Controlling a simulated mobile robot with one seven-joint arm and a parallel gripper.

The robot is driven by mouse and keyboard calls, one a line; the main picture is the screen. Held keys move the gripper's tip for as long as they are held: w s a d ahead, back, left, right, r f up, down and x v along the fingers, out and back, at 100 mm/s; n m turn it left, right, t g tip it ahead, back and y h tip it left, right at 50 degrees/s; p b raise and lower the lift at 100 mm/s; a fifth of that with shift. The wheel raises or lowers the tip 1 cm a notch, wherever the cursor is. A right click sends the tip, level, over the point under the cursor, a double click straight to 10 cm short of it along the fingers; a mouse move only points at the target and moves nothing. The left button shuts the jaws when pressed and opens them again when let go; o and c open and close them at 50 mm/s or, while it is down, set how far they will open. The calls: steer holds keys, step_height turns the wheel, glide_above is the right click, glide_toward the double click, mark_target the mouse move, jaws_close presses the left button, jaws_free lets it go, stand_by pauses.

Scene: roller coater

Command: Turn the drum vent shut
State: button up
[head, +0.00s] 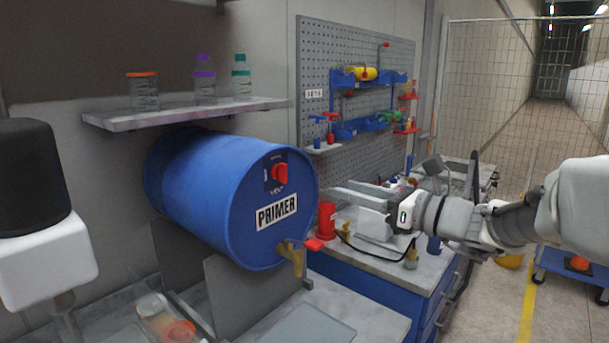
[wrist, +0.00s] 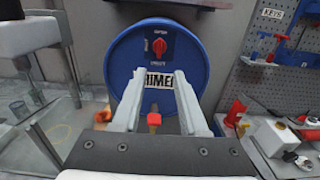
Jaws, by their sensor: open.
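The blue primer drum (head: 215,185) lies on its side on a grey stand, its round end facing my gripper. The red drum vent knob (head: 279,174) sits on a dark plate high on that end, above the PRIMER label. In the wrist view the vent (wrist: 159,47) shows upper centre, its handle near upright. A brass tap with a red handle (head: 313,245) is low on the drum end; the handle also shows in the wrist view (wrist: 154,119). My gripper (head: 340,198) is open and empty, to the right of the drum and apart from it. Its fingers point at the drum end, below the vent.
A shelf (head: 190,113) with several bottles and a jar hangs above the drum. A workbench (head: 385,255) with a red can (head: 326,217) stands to the right. A pegboard (head: 350,50) with tools is behind. The space before the drum end is free.

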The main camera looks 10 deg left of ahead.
mark_target(286, 172)
steer(key=p+x, duration=0.2)
steer(key=x, duration=1.3)
steer(key=shift+a, duration=0.2)
jaws_close()
